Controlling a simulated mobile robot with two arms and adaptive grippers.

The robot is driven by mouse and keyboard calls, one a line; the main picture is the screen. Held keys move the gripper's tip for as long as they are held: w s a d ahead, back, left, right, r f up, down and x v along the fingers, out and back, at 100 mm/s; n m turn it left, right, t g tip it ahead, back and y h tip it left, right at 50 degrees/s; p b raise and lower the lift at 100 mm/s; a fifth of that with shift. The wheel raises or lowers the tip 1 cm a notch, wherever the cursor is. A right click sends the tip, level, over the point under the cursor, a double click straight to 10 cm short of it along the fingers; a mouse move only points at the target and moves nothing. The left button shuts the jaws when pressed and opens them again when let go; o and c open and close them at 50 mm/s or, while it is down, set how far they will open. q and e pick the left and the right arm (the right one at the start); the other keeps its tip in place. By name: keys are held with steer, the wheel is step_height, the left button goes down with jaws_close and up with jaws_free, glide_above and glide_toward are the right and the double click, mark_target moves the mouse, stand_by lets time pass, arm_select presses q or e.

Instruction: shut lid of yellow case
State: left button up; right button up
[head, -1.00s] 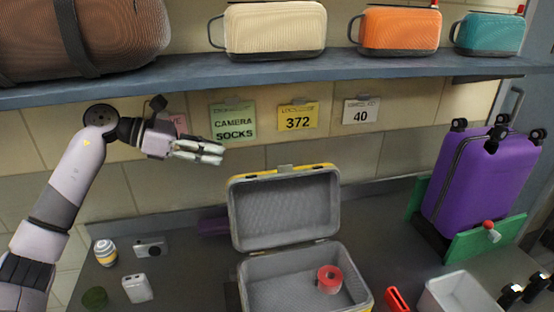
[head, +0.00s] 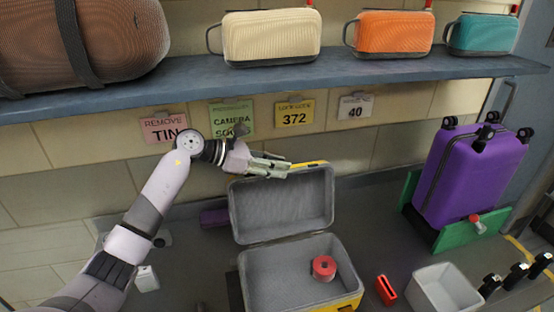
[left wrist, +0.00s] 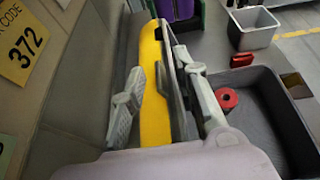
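The yellow case (head: 352,300) stands open on the counter, with its grey-lined lid (head: 282,205) raised at the back. A red roll (head: 323,268) lies inside the base, and it also shows in the left wrist view (left wrist: 227,98). My left gripper (head: 272,165) is at the lid's upper left edge. In the left wrist view, the fingers of my left gripper (left wrist: 165,100) are apart, one on each side of the yellow lid (left wrist: 153,85). I cannot tell whether they touch it. My right gripper is not in view.
A purple suitcase (head: 470,175) stands at right. A grey bin (head: 445,290) and a red object (head: 386,290) sit right of the case. A shelf (head: 280,78) with bags runs above. A white item (head: 147,279) lies left, partly behind my arm.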

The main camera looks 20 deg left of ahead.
arm_select(q)
steer(key=shift+w+d, duration=0.1)
jaws_close()
stand_by(0.4)
stand_by(0.4)
